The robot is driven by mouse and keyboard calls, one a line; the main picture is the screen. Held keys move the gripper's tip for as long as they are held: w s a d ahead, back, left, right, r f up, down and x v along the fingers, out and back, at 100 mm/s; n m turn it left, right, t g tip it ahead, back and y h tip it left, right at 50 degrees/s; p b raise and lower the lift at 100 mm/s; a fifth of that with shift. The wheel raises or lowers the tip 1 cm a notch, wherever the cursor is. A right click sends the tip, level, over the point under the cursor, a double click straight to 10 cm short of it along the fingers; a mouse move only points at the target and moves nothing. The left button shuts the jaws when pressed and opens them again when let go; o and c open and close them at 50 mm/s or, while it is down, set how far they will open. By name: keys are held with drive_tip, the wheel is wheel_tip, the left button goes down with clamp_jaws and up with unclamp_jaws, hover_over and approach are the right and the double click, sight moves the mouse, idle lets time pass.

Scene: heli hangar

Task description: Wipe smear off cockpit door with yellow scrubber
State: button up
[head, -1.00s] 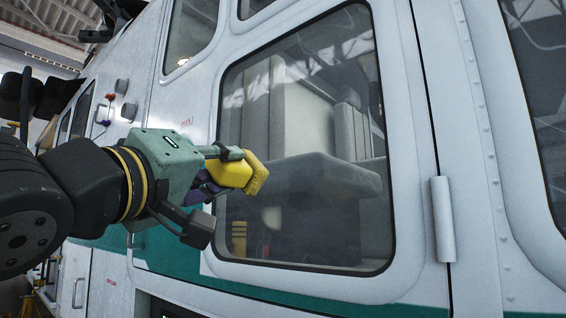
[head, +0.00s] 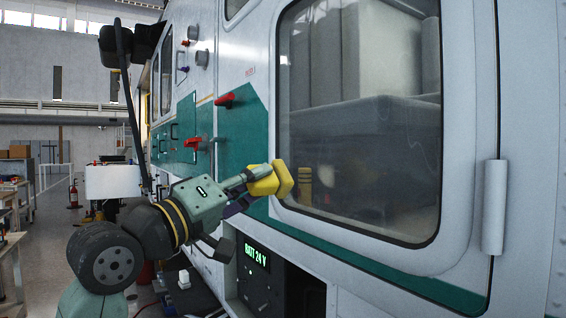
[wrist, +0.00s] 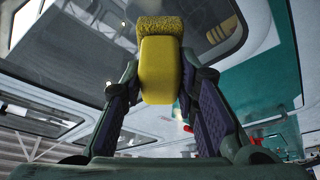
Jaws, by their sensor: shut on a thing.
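My gripper (head: 250,186) is shut on the yellow scrubber (head: 268,181). In the wrist view the scrubber (wrist: 160,72) sits between the two fingers, its rough pad (wrist: 160,26) at the far end. In the head view the scrubber is by the lower left corner of the cockpit door window (head: 360,130); I cannot tell whether it touches the door. The white and green cockpit door (head: 465,225) fills the right side. A faint pale mark shows low on the glass; I cannot tell whether it is a smear or a reflection.
Red handles (head: 225,101) stick out of the green panel left of the window. A white cylindrical hinge (head: 494,207) is at right.

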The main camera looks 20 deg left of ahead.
sight(293, 181)
drive_tip(key=shift+w+d+p, duration=0.35)
drive_tip(key=shift+w+d, duration=0.55)
drive_tip(key=shift+w, duration=0.25)
drive_tip(key=shift+w+d+p, duration=0.35)
drive_tip(key=shift+w+d, duration=0.5)
drive_tip(key=shift+w, duration=0.3)
drive_tip(key=shift+w+d, duration=0.55)
drive_tip(key=shift+w, duration=0.2)
drive_tip(key=shift+w+d+b, duration=0.1)
drive_tip(key=shift+d+b, duration=0.05)
drive_tip(key=shift+b, duration=1.2)
